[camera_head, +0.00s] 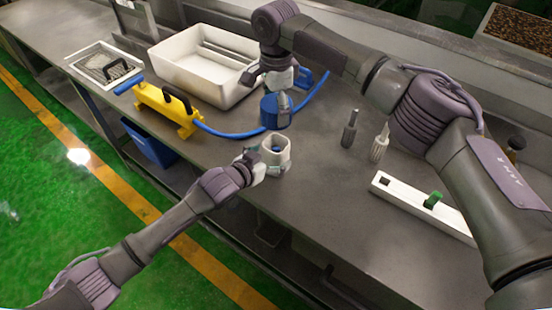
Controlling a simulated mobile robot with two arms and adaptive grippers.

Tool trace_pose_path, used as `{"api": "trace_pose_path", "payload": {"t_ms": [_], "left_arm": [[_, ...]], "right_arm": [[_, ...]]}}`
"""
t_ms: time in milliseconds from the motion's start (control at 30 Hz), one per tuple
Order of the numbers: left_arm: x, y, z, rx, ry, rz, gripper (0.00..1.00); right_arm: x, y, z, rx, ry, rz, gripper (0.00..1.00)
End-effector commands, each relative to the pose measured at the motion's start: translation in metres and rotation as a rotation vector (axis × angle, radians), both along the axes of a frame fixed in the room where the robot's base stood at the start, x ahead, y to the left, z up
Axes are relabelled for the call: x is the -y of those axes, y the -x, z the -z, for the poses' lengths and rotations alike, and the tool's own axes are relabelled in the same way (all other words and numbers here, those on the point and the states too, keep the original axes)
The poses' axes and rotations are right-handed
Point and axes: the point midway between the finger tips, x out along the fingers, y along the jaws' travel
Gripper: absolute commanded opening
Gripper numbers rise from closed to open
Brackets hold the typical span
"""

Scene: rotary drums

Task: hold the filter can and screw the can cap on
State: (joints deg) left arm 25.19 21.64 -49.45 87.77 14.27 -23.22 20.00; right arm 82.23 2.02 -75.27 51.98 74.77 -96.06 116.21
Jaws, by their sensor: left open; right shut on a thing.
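The filter can (281,145), white and open at the top, stands upright on the grey counter near its front edge. My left gripper (267,164) is open at the can, with its fingers low beside the can's wall; I cannot tell whether they touch it. The blue can cap (272,113) is above and just behind the can. My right gripper (282,92) comes from above and is shut on the cap. The cap looks apart from the can.
A yellow tool (165,106) with a blue hose lies left, before a white tub (195,75). Two upright bottle-like objects, one dark (350,130) and one pale (379,146), stand right. A white block (400,192) with a green peg (433,200) lies front right.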

Motion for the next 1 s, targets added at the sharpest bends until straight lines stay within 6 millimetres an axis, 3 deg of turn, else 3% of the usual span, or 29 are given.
{"api": "trace_pose_path", "payload": {"t_ms": [200,600,1000], "left_arm": [[0.012,-0.017,0.008,0.001,0.001,0.000,1.00],[0.014,-0.019,0.010,0.000,0.000,0.000,1.00],[0.014,-0.019,0.010,0.000,0.000,0.000,0.33]], "right_arm": [[0.000,0.000,0.000,0.000,0.000,0.000,0.55],[0.000,0.000,0.000,0.000,0.000,0.000,0.55],[0.000,0.000,0.000,0.000,0.000,0.000,0.55]]}}
